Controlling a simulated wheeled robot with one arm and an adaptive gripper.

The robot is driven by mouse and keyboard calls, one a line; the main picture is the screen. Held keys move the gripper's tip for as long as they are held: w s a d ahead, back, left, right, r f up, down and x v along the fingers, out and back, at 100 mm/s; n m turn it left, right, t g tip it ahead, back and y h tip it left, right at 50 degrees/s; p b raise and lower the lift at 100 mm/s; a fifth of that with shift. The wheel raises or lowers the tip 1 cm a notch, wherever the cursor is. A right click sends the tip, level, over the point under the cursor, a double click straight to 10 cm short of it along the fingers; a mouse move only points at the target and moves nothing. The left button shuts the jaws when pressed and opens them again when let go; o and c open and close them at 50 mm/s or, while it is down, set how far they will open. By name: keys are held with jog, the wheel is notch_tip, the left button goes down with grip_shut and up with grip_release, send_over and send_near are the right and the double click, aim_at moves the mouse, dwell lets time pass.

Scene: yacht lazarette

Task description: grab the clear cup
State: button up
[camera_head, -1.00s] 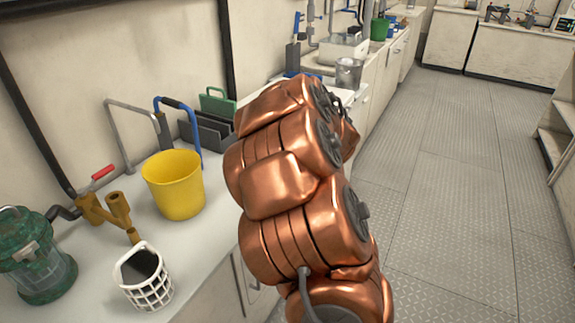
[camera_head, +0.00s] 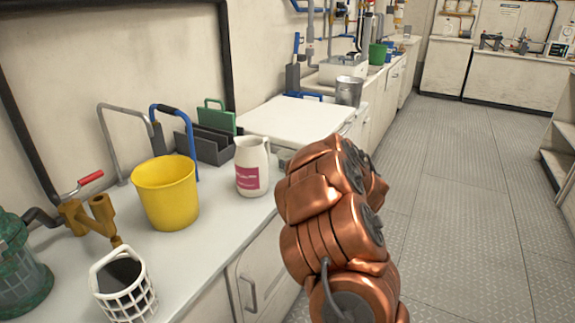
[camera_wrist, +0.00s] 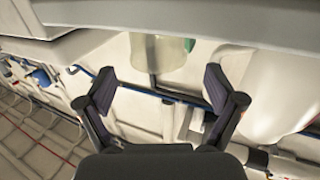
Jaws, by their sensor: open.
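My gripper (camera_wrist: 160,86) is open in the wrist view, with its two dark fingers apart and nothing between their pads. A pale, see-through cup-like thing (camera_wrist: 172,52) shows beyond the fingertips, near the top middle of the wrist view. It is apart from the fingers, and its upper part is cut by a grey edge. In the head view my copper-coloured arm covers part of the counter front, and my fingers are hidden. I cannot make out that pale thing there. A greyish, shiny container (camera_head: 349,91) stands farther along the counter; I cannot tell if it is clear.
On the counter (camera_head: 215,240) stand a yellow bucket (camera_head: 166,195), a white jug with a pink label (camera_head: 252,170), a white basket (camera_head: 125,290) and a green lantern (camera_head: 20,270). A grey rack (camera_head: 205,145) stands behind. The floor (camera_head: 450,190) at right is clear.

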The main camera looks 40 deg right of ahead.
aim_at(287, 154)
jog(key=w, duration=0.1)
jog(key=w+b, duration=0.1)
jog(key=w, duration=0.2)
jog(key=shift+d+f, duration=0.1)
jog(key=shift+d, duration=0.2)
jog(key=shift+w, duration=0.4)
jog(key=c, duration=1.1)
jog(key=shift+o, duration=0.2)
